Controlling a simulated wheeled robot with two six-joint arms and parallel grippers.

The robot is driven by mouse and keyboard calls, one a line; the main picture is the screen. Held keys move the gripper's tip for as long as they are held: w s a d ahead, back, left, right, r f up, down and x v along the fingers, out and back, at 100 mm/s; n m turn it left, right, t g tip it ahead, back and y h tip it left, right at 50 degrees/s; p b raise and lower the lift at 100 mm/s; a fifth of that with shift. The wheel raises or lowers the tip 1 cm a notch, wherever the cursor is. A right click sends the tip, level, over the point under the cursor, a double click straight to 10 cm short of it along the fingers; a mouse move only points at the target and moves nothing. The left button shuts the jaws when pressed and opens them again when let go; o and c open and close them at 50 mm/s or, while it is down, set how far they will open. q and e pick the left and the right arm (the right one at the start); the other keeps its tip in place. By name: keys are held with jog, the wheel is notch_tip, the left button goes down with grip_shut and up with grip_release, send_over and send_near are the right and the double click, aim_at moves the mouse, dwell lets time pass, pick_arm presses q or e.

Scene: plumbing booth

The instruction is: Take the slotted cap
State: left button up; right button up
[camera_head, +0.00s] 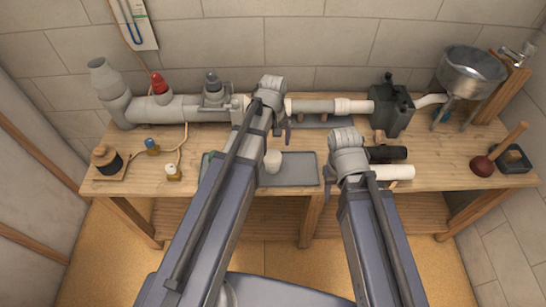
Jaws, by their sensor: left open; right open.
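A small white cup-shaped piece (272,161) stands on the grey tray (296,176) at the middle of the bench. It may be the slotted cap, but no slot can be made out at this size. My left gripper (287,133) is beyond the tray, near the pipe line, behind and right of the white piece. Its fingers are small and partly hidden by its wrist; it looks empty. My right gripper (329,182) is at the tray's right edge, mostly hidden behind its own wrist. Nothing is seen in it.
A pipe line (316,106) runs along the back to a dark grey box (392,107) and a steel basin (470,72). A white tube (392,172) and black cylinder (387,154) lie right of my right wrist. A plunger (484,165) stands far right. Small valves and cables occupy the left.

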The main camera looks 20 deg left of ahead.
aim_at(273, 156)
pick_arm(q)
jog(key=shift+s+d+f+b, duration=0.1)
jog(key=shift+f+b, duration=0.15)
jog(key=shift+b, duration=0.1)
notch_tip(273, 156, down, 7)
jog(key=b, duration=0.7)
jog(key=shift+f, duration=0.2)
jog(key=shift+r, duration=0.1)
jog(key=c, duration=1.3)
notch_tip(273, 156, up, 10)
jog(key=p, duration=1)
